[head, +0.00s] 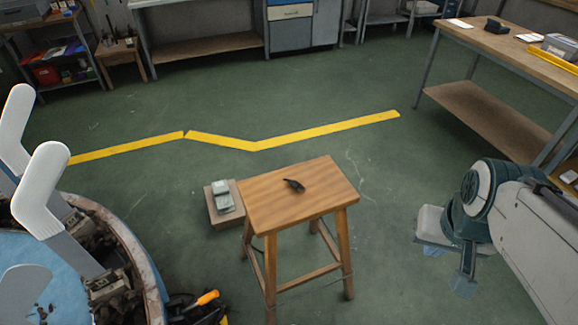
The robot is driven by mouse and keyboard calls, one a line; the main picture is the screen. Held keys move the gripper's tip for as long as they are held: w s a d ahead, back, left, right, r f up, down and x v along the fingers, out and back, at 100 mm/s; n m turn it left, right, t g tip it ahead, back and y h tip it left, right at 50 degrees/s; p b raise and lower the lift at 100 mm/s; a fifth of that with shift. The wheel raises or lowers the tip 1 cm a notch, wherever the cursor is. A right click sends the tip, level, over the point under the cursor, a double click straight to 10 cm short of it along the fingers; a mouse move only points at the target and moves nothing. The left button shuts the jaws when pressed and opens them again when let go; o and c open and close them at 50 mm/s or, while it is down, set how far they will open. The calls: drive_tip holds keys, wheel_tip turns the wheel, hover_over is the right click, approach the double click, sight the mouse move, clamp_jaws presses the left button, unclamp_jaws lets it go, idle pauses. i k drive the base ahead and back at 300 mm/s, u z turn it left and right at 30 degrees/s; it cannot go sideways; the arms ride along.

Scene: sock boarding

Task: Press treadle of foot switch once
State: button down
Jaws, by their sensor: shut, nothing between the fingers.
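The foot switch (223,195), a small pale grey-green box with a treadle, sits on a low wooden block (222,222) on the floor, left of the stool. Its treadle faces up; I cannot tell whether it is pressed. My gripper (463,285) is at the lower right, pointing down, shut and empty. It is well away from the foot switch, with the stool between them in the picture.
A wooden stool (270,205) with a small dark object (294,185) on its seat stands close to the switch. A round machine with white foot-shaped boards (45,190) is at left. A workbench (500,45) stands at right. Green floor is open behind the stool.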

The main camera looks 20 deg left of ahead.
sight(224, 201)
drive_tip(key=z, duration=1)
drive_tip(key=i, duration=3.05)
drive_tip(key=u, duration=2.35)
drive_tip(key=i, duration=2.15)
